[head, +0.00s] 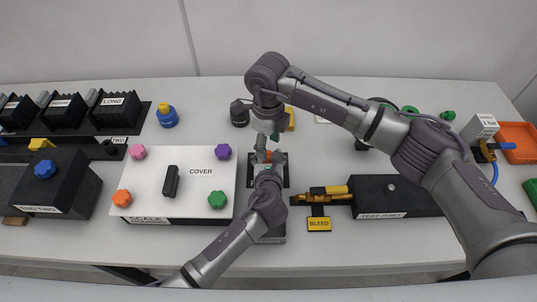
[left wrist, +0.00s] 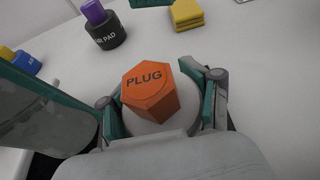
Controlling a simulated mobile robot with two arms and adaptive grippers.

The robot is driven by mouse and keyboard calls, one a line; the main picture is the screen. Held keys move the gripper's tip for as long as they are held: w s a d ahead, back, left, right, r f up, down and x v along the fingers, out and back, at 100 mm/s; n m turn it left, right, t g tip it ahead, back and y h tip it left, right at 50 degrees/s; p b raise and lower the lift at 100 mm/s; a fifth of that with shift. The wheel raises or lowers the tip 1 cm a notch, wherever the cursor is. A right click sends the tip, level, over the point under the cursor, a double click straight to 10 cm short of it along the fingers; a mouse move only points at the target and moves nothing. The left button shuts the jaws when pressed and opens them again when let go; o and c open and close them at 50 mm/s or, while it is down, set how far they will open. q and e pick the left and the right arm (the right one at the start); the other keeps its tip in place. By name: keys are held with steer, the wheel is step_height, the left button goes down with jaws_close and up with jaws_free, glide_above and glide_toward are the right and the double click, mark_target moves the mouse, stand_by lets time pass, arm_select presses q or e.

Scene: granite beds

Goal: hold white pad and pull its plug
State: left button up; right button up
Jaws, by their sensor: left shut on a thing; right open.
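The orange hexagonal plug (left wrist: 148,88), marked PLUG, sits on top of the white pad (left wrist: 186,124) in the left wrist view. My left gripper (left wrist: 158,118) is shut on the white pad, with a teal-lined finger on either side. In the head view my left gripper (head: 267,170) is at the middle of the bench, and the plug is mostly hidden among the grippers there. My right gripper (head: 266,131) is open and points down, close above and behind the left one. Its fingertips are hard to make out.
A white COVER plate (head: 150,190) with coloured knobs lies to the left. The TEST PORT box (head: 395,197) and yellow BLEED tag (head: 319,224) are to the right. A black pad (head: 239,114) and blue-yellow bottle (head: 167,116) stand behind. An orange tray (head: 517,138) is far right.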

mark_target(268, 155)
steer(key=shift+s, duration=0.1)
steer(key=shift+f, duration=2)
steer(key=shift+d, duration=0.1)
steer(key=c, duration=1)
jaws_close()
steer(key=shift+s, duration=0.1)
steer(key=shift+r, duration=0.8)
steer(key=shift+r, duration=1.85)
